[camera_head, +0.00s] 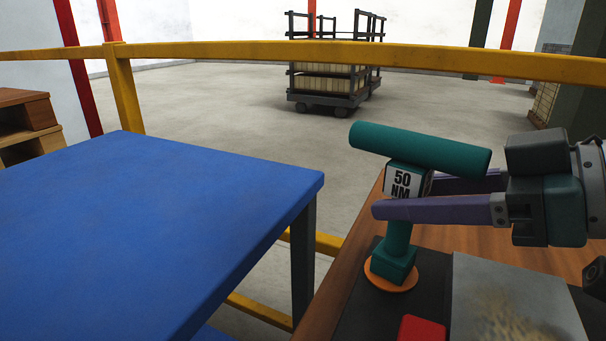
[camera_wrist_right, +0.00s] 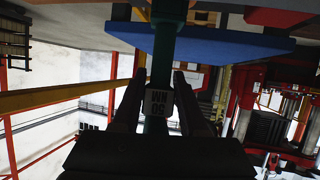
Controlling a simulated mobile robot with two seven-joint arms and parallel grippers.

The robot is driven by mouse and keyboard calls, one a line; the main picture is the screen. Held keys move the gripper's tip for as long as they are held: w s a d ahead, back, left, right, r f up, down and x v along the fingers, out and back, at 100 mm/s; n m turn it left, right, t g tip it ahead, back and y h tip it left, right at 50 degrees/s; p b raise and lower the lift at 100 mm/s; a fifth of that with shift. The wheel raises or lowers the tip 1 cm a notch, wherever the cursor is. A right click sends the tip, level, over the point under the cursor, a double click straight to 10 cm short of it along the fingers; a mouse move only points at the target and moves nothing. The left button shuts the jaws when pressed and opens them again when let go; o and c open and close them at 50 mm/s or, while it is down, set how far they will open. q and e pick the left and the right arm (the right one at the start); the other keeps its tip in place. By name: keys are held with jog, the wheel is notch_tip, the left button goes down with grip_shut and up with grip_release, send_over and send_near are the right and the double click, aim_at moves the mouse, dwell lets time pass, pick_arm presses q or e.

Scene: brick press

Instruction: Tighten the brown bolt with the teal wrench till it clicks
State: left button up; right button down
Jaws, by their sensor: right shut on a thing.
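The teal wrench (camera_head: 420,149) has a T-shaped handle and a white "50 NM" label below it. It stands a little tilted, with its square lower end over an orange disc (camera_head: 376,276). My right gripper (camera_head: 404,196) comes in from the right and is shut on the wrench shaft just at the label. In the right wrist view the teal wrench (camera_wrist_right: 161,66) runs between the two dark fingers, its label upside down. The brown bolt cannot be made out; the wrench's lower end may hide it. My left gripper is not in view.
The orange disc lies on a dark mat on a wooden bench (camera_head: 465,239). A grey metal block (camera_head: 515,290) and a red piece (camera_head: 421,328) sit close by. An empty blue table (camera_head: 160,215) fills the left. A yellow rail (camera_head: 240,52) and a cart (camera_head: 330,83) stand behind.

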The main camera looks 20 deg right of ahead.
jog(key=shift+r+m+t+h+p, duration=0.1)
jog(key=shift+m+t+h+p, duration=0.2)
jog(key=shift+m+h+p, duration=0.5)
dwell(0.4)
jog(key=shift+a+m+t+h+p, duration=0.15)
jog(key=shift+m+t+h+p, duration=0.25)
jog(key=shift+m+h+p, duration=1.25)
jog(key=shift+n+y+p, duration=0.25)
jog(key=shift+n+p, duration=0.2)
jog(key=shift+p, duration=0.05)
jog(key=shift+m+h+p, duration=1)
jog(key=shift+h+p, duration=0.15)
jog(key=shift+h, duration=0.05)
jog(key=shift+a, duration=0.1)
jog(key=shift+y+p, duration=0.3)
jog(key=shift+p, duration=0.05)
